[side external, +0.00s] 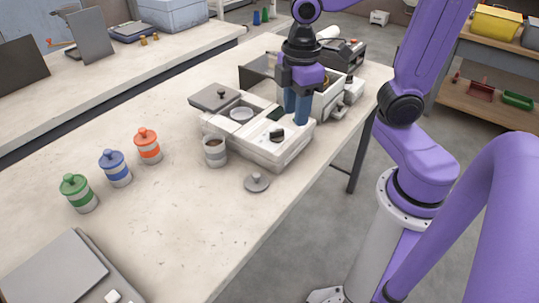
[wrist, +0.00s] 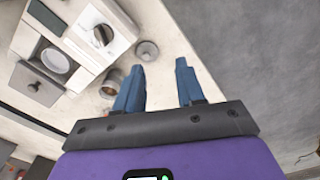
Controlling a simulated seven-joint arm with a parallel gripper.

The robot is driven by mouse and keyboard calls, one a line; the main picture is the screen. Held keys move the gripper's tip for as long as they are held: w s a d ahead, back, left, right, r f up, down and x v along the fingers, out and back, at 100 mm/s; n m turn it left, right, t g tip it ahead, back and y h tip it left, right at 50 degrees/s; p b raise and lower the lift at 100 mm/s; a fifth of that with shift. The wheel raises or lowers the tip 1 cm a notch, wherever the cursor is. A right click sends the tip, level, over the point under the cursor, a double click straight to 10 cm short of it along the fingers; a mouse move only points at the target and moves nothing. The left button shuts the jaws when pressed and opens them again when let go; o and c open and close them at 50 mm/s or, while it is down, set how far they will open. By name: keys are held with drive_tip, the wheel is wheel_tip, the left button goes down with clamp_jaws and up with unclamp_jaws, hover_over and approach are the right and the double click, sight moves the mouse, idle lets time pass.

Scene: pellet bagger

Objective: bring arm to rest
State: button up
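My gripper (side external: 297,106) hangs over the right rear part of the white bagger machine (side external: 277,152), its two blue fingers pointing down. In the wrist view my gripper (wrist: 160,75) shows a clear gap between the fingers, with nothing held. The machine (wrist: 122,42) is at the upper left there. It has a dark knob (side external: 276,134), a round white bowl (side external: 241,114) and a grey plate with a handle (side external: 214,97). Whether the fingertips touch the machine cannot be told from the side view; in the wrist view they appear clear of it.
An uncapped jar (side external: 215,153) stands beside the machine, and a loose grey lid (side external: 257,183) lies on the table near it. Green (side external: 77,192), blue (side external: 115,168) and orange (side external: 147,146) lidded jars stand left. Another boxy device (side external: 340,95) is behind my gripper. The table front is mostly clear.

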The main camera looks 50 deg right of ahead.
drive_tip(key=s+f, duration=0.3)
drive_tip(key=s, duration=0.8)
drive_tip(key=shift+s+a+f, duration=0.2)
drive_tip(key=shift+s+a, duration=0.1)
drive_tip(key=shift+a, duration=0.15)
